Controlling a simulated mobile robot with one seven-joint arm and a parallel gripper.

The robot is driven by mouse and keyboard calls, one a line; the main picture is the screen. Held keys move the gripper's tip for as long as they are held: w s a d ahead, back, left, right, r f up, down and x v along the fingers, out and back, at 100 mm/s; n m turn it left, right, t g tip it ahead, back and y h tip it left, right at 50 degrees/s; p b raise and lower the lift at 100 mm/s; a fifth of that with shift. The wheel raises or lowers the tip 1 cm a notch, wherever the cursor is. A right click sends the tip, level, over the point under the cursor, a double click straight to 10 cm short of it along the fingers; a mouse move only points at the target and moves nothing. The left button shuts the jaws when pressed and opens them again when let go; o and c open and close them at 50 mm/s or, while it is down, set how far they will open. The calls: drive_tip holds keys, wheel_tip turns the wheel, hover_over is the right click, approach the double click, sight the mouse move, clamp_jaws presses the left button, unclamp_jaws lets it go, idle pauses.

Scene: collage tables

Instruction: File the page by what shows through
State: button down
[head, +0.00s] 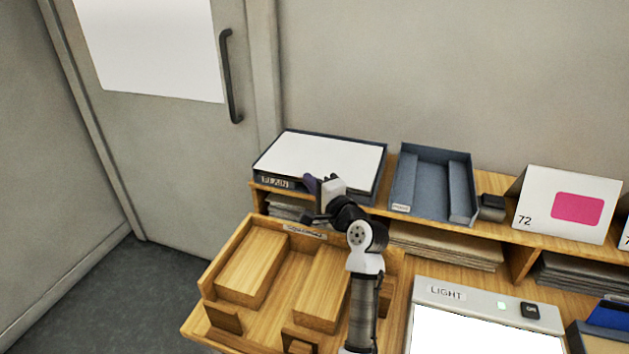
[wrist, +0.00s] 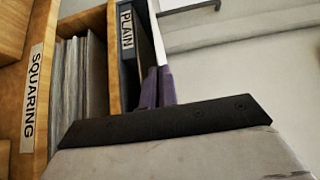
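The white page (head: 335,158) lies flat over the left tray (head: 375,196), covering most of its inside. That tray's front label (wrist: 127,30) reads PLAIN in the wrist view. My gripper (head: 312,184) is at the page's front edge, by the tray's front wall. In the wrist view its purple fingers (wrist: 157,88) are close together, with the thin white page (wrist: 158,38) running in at them. They look shut on its edge, though the grip itself is partly hidden. The light panel (head: 480,335) glows white at the bottom right, with no page on its visible part.
An empty blue-grey tray (head: 430,185) stands right of the left tray. A card with a pink patch and 72 (head: 535,208) is farther right. Paper stacks (head: 445,247) fill the shelf below. A wooden squaring tray (head: 218,262) with wooden blocks is in front.

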drive_tip(key=shift+w+f, duration=0.1)
drive_tip(key=shift+f, duration=0.1)
drive_tip(key=c, duration=1.6)
unclamp_jaws()
drive_tip(key=v, duration=1.3)
drive_tip(key=shift+s+d+p, duration=0.2)
drive_tip(key=shift+s+p, duration=0.1)
drive_tip(key=shift+f, duration=0.1)
drive_tip(key=shift+c, duration=0.5)
